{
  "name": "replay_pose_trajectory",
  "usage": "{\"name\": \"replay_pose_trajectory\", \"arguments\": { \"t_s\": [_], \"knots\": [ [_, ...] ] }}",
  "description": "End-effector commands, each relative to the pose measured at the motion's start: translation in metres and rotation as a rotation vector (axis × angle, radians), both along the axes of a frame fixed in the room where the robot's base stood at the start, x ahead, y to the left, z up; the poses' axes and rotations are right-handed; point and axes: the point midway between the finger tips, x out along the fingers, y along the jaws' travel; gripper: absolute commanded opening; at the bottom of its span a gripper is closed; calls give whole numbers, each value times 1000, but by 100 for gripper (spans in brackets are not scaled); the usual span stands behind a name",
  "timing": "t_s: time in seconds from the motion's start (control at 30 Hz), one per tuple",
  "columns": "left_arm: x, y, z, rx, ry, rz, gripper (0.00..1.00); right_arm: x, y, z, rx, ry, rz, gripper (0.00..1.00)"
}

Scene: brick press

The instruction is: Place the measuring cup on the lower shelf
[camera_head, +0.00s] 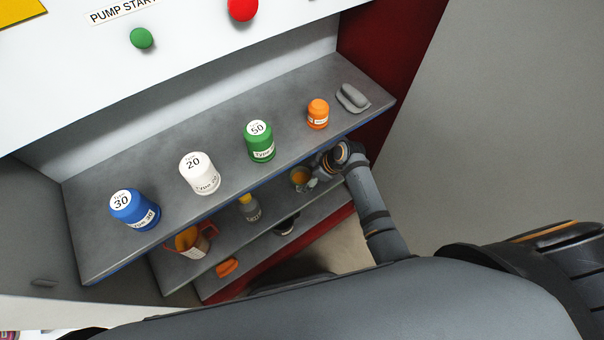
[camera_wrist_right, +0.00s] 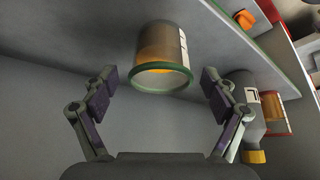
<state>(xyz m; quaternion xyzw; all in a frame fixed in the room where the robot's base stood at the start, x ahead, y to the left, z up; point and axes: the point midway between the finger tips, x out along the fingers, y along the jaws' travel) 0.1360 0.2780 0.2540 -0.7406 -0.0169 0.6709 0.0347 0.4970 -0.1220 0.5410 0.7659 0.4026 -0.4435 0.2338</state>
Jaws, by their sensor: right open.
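A see-through cup with a green rim and orange inside (camera_wrist_right: 163,50), apparently the measuring cup, stands on the middle shelf (camera_head: 273,206). It shows small and partly covered in the head view (camera_head: 299,175). My right gripper (camera_wrist_right: 157,82) is open, its fingers on either side of the cup's rim end with gaps to both. In the head view the right gripper (camera_head: 313,180) is at the right end of the middle shelf, below the top shelf. The lower shelf (camera_head: 256,262) shows underneath, partly hidden. My left gripper is not in view.
The top shelf (camera_head: 220,136) overhangs and holds blue (camera_head: 133,212), white (camera_head: 199,176), green (camera_head: 260,143) and orange (camera_head: 318,114) containers. A grey bottle (camera_head: 250,211) and an orange jug (camera_head: 190,241) share the middle shelf. An orange object (camera_head: 227,267) and a dark object (camera_head: 287,225) are on the lower shelf.

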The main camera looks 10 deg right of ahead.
Motion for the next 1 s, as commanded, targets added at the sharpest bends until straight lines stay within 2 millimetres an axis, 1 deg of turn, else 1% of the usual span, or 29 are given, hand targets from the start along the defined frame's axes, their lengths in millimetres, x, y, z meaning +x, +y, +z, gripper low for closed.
{"name": "replay_pose_trajectory", "arguments": {
  "t_s": [0.03, 0.2, 0.3, 0.4, 0.5, 0.6, 0.9, 0.97, 1.0],
  "knots": [
    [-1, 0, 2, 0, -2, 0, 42, -10, -14, -1, -7, 4, 1, 86],
    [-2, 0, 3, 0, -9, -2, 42, -35, -50, -1, -8, 3, 2, 86],
    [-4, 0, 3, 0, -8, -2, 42, -46, -67, -1, -6, 3, 2, 86],
    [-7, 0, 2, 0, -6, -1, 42, -54, -78, -1, -4, 2, 1, 86],
    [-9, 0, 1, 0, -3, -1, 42, -58, -84, -1, -2, 1, 1, 86],
    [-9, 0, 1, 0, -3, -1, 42, -59, -85, 0, 0, 1, 0, 86],
    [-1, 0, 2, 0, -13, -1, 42, -59, -85, -1, 0, 1, 0, 86],
    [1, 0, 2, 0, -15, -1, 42, -61, -87, -7, -3, 11, -17, 86],
    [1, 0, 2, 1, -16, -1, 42, -65, -91, -18, -11, 30, -55, 86]
  ]
}}
